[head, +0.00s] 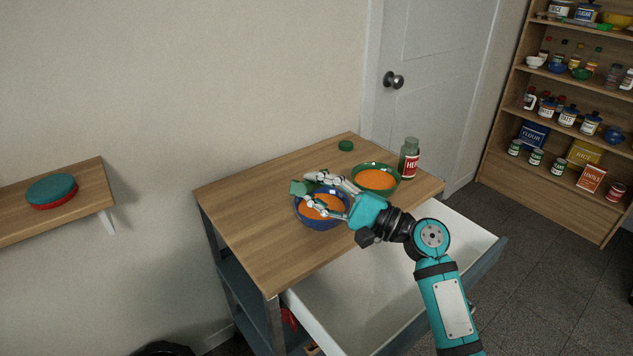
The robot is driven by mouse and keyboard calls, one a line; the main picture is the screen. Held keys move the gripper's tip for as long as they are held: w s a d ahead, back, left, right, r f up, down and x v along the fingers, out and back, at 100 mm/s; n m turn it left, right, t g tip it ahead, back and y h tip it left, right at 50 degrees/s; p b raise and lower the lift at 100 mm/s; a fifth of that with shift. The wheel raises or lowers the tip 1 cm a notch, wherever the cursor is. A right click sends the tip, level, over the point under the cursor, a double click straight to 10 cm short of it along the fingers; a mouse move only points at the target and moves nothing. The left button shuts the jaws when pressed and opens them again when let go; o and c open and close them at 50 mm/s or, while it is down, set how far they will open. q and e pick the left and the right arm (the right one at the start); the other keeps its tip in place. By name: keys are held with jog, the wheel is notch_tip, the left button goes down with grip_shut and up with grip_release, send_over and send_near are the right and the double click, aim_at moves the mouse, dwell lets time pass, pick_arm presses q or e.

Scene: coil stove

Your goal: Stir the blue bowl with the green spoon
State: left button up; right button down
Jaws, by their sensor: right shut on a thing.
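The blue bowl (322,224) stands on the wooden counter top and holds orange contents. My right gripper (305,195) is over the blue bowl, its fingers reaching across to the bowl's far left side. It is shut on the green spoon (298,188), of which only a small green piece shows at the fingertips. The rest of the spoon is hidden, so I cannot tell whether it touches the contents. A green bowl (391,190), also with orange contents, stands just behind and right of the blue bowl. My left gripper is not in view.
A small green lid (346,146) lies at the counter's back. A white drawer (335,313) is pulled open below my right arm. The counter's left part (245,205) is clear.

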jog(key=n+g+h+p, duration=0.1)
jog(key=g+p, duration=0.1)
jog(key=p, duration=0.2)
jog(key=r+n+g+h+p, duration=0.1)
jog(key=g+h+p, duration=0.1)
jog(key=p, duration=0.3)
jog(key=n+g+h+p, duration=0.2)
jog(key=g+p, duration=0.1)
jog(key=p, duration=0.1)
jog(key=shift+w+r+p, duration=0.25)
jog(key=shift+r+p, duration=0.05)
jog(key=h+p, duration=0.2)
jog(key=p, duration=0.2)
jog(key=a+f+n+g+h+p, duration=0.1)
jog(key=h+p, duration=0.2)
jog(key=p, duration=0.1)
jog(key=a+n+g+h+p, duration=0.1)
jog(key=h+p, duration=0.2)
jog(key=shift+s+f+p, duration=0.2)
jog(key=shift+f+p, duration=0.2)
jog(key=shift+a+f+n+h, duration=0.1)
jog(key=shift+f+n+h, duration=0.15)
jog(key=shift+h, duration=0.45)
jog(key=shift+f+h, duration=0.4)
jog(key=shift+h, duration=0.2)
